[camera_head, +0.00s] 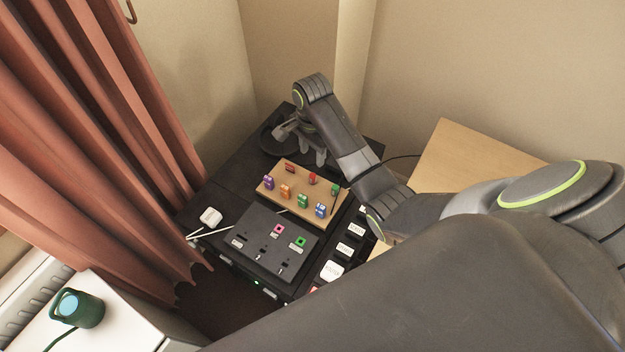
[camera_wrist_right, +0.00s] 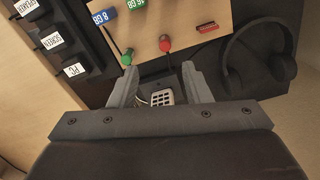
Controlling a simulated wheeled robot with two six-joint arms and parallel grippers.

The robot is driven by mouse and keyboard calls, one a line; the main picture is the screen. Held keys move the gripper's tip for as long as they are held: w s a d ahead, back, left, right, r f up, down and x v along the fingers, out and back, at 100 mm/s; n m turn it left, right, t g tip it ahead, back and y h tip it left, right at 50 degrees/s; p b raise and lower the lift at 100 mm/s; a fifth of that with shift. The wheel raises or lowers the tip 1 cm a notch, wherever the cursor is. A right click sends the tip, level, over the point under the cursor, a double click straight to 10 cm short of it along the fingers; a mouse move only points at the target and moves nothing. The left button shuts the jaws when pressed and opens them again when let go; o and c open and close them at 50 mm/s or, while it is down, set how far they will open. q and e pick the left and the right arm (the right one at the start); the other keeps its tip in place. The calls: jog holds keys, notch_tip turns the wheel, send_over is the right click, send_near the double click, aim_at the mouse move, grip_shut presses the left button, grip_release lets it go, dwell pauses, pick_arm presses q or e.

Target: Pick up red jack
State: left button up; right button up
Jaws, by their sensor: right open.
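The red jack (camera_head: 312,178) stands upright in the tan wooden board (camera_head: 266,190), near its far edge. In the wrist view the red jack (camera_wrist_right: 165,43) sits just beyond the fingertips, roughly between their lines. My right gripper (camera_head: 313,157) is open and empty behind the board; in the wrist view its two fingers (camera_wrist_right: 158,76) are spread apart, not touching the jack. My left gripper is not in view.
A green jack (camera_wrist_right: 127,58) is close to one fingertip. A red flat piece (camera_wrist_right: 207,27) lies on the other side. Headphones (camera_wrist_right: 262,65) lie beside the board. Several coloured blocks stand on the board; a dark panel (camera_head: 262,236) lies in front.

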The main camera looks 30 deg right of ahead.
send_over(312, 175)
jog(key=s, duration=0.1)
notch_tip(312, 175, down, 6)
jog(key=r, duration=0.1)
jog(key=shift+w+f, duration=0.25)
jog(key=shift+f, duration=1.25)
jog(key=shift+w+f, duration=0.2)
jog(key=shift+f, duration=1.3)
jog(key=shift+c, duration=0.4)
grip_shut()
